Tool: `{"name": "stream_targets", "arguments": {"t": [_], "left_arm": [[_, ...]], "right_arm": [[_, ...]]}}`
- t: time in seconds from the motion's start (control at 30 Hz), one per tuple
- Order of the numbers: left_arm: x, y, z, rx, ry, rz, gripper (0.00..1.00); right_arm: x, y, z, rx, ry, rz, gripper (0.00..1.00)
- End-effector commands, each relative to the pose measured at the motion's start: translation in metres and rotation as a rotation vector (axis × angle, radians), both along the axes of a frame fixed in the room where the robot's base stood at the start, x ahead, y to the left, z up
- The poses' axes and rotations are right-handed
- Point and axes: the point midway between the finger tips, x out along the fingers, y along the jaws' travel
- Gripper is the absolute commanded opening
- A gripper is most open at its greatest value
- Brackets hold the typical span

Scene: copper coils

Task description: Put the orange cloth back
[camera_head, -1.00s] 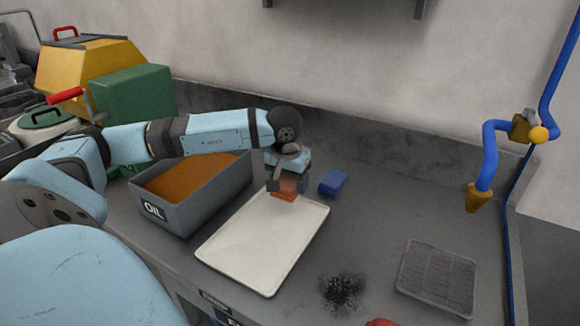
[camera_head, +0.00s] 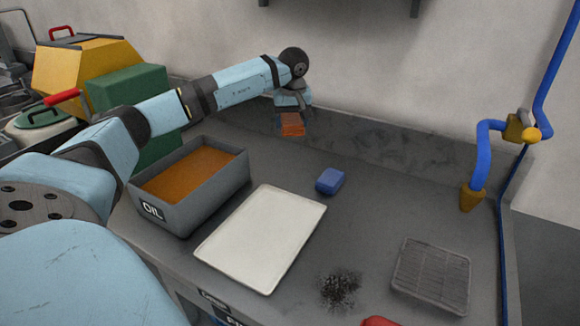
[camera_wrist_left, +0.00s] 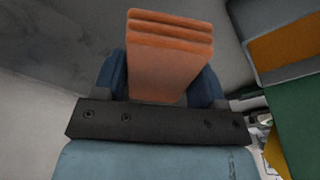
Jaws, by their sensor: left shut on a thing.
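The orange cloth (camera_head: 292,124) is a folded, layered block held in my left gripper (camera_head: 290,112). The gripper is shut on it, and the cloth hangs in the air near the back wall, above and beyond the white tray (camera_head: 262,238). In the left wrist view the cloth (camera_wrist_left: 168,60) stands out between the two dark blue fingers, its folded layers at the far end. A blue block (camera_head: 330,181) lies on the counter behind the tray's right corner. My right gripper is not in view.
A grey bin marked OIL (camera_head: 180,208) with orange-brown contents stands left of the tray. A grey rack (camera_head: 432,277), a dark speckled patch (camera_head: 339,288) and a blue pipe with a tap (camera_head: 483,160) are to the right. The counter's middle right is clear.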

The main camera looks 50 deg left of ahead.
Motion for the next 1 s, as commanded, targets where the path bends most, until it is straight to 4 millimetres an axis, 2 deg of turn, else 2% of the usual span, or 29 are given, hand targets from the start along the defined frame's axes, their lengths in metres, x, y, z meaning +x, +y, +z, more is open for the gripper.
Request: {"name": "stream_targets", "arguments": {"t": [0.03,0.1,0.2,0.27,0.37,0.7,0.8,1.0], "left_arm": [[0.008,0.007,0.011,-0.003,-0.004,0.042,0.43],[0.014,0.014,0.02,-0.005,-0.002,0.087,0.43],[0.019,0.021,0.027,-0.007,0.0,0.129,0.43],[0.02,0.024,0.025,-0.008,0.003,0.142,0.43],[0.02,0.025,0.009,-0.007,0.005,0.15,0.43],[0.02,0.024,-0.082,-0.007,0.006,0.147,0.43],[0.02,0.024,-0.104,-0.008,0.004,0.148,0.43],[0.021,0.024,-0.126,-0.009,0.001,0.147,0.43]], "right_arm": [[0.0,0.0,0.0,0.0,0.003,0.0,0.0],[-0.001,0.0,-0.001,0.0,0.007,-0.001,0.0],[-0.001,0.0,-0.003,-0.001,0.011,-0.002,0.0],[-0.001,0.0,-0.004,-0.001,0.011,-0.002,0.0],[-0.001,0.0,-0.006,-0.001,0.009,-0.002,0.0],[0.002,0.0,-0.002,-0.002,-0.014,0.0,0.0],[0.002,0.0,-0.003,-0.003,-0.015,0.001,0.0],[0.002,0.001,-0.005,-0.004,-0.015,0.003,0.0]]}}
